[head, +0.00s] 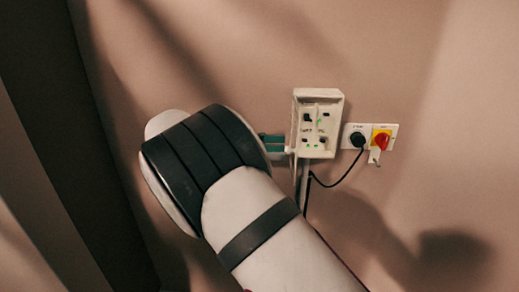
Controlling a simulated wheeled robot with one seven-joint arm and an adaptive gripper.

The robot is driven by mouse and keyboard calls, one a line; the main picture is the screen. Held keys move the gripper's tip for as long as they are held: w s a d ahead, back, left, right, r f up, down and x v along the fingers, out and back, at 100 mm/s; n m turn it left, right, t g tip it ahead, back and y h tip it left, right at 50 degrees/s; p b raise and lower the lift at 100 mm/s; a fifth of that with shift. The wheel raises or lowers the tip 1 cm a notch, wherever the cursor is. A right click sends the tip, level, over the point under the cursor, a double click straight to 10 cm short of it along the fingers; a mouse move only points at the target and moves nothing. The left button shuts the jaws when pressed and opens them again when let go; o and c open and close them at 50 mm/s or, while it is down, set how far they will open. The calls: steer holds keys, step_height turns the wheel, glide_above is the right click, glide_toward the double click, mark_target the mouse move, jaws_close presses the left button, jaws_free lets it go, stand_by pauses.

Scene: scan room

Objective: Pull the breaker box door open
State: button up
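The breaker box (327,104) is a small cream box on the wall, right of centre in the head view. Its front shows dark switches or sockets and small green lights. My arm covers most of my gripper. A small dark teal part with a pale tip shows between my arm and the box's left side; it looks like the end of my gripper (276,144). It is close to the box's lower left edge; contact and finger opening cannot be made out.
Right of the box, a white wall plate holds a black plug (357,139) with a dark cable looping left under the box. Beside it is a red rotary switch (382,140) on a yellow plate. A dark upright panel (80,150) stands at left. The wall at right is bare.

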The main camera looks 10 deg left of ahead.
steer(key=shift+s+a, duration=0.25)
steer(key=shift+a, duration=1.2)
steer(key=shift+s+a, duration=0.2)
steer(key=shift+a, duration=1.25)
